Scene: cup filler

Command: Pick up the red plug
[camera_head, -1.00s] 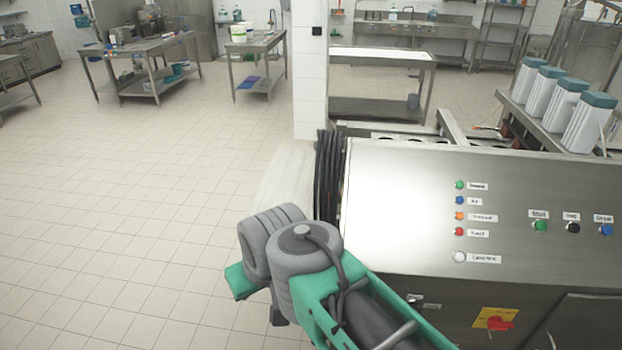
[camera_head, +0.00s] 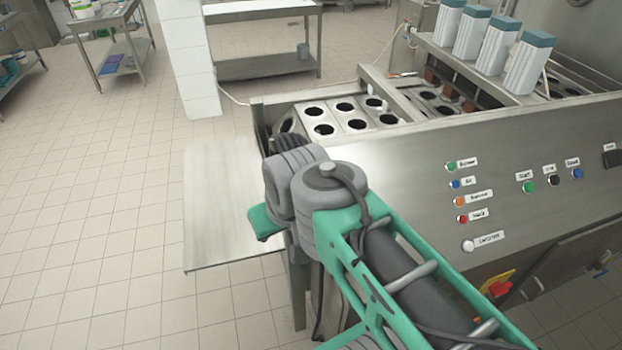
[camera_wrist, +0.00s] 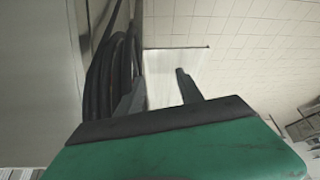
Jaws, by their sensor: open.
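I cannot make out a red plug in either current view. In the wrist view my gripper (camera_wrist: 160,88) is open, with its two dark fingers apart and nothing between them. Beyond them are a pale metal shelf and the tiled floor. A coil of black cable (camera_wrist: 112,85) hangs on the machine's side, just left of the fingers. In the head view the coil (camera_head: 290,141) shows only partly behind my arm, and my fingers are hidden there.
The steel filling machine (camera_head: 400,190) takes up the right, with several buttons and a red rotary switch (camera_head: 497,288) on a yellow plate. A flat metal shelf (camera_head: 222,225) juts out left of my arm. The tiled floor (camera_head: 100,200) at left is clear.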

